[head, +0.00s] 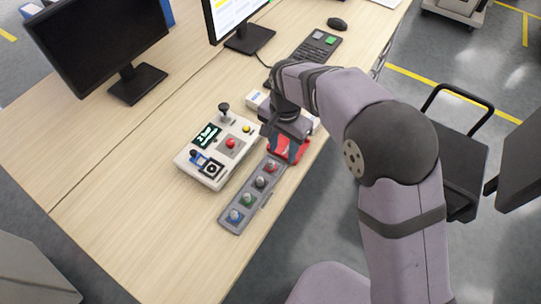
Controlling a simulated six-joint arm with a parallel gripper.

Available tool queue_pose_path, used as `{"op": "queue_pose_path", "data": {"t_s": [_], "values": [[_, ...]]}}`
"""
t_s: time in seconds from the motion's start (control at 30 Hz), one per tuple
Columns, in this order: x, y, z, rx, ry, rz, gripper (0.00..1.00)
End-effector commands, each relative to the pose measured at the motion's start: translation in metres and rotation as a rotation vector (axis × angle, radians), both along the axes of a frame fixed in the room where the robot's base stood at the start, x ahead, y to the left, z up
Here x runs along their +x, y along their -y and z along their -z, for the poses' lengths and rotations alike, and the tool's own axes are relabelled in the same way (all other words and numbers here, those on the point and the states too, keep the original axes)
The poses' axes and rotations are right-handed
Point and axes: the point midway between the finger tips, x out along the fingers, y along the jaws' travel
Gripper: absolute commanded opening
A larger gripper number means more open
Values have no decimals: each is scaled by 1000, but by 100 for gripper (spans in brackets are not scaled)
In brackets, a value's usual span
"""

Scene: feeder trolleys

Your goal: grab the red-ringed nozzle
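A grey nozzle rack (225,224) lies near the table's right edge and holds several nozzles in a row. The red-ringed nozzle (271,167) stands at the far end of the row, beside a dark-ringed nozzle (260,182). A green-ringed nozzle (247,199) and a blue-ringed nozzle (234,214) stand towards the near end. My gripper (281,149) points down just beyond the rack's far end, close to the red-ringed nozzle. Its fingers look apart with nothing visible between them. Its height above the table is hard to judge.
A control box (190,160) with a joystick and buttons stands left of the rack. Monitors (95,40), a keypad (316,45) and a mouse (337,24) are further back. The near-left tabletop is clear.

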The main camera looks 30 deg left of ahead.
Motion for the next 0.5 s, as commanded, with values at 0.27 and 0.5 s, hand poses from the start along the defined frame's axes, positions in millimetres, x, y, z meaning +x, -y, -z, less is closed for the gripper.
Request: {"op": "queue_pose_path", "data": {"t_s": [0.27, 0.5], "values": [[-16, -30, -3, 0, 0, 9, 39], [-16, -29, 12, -3, -1, 9, 39]]}}
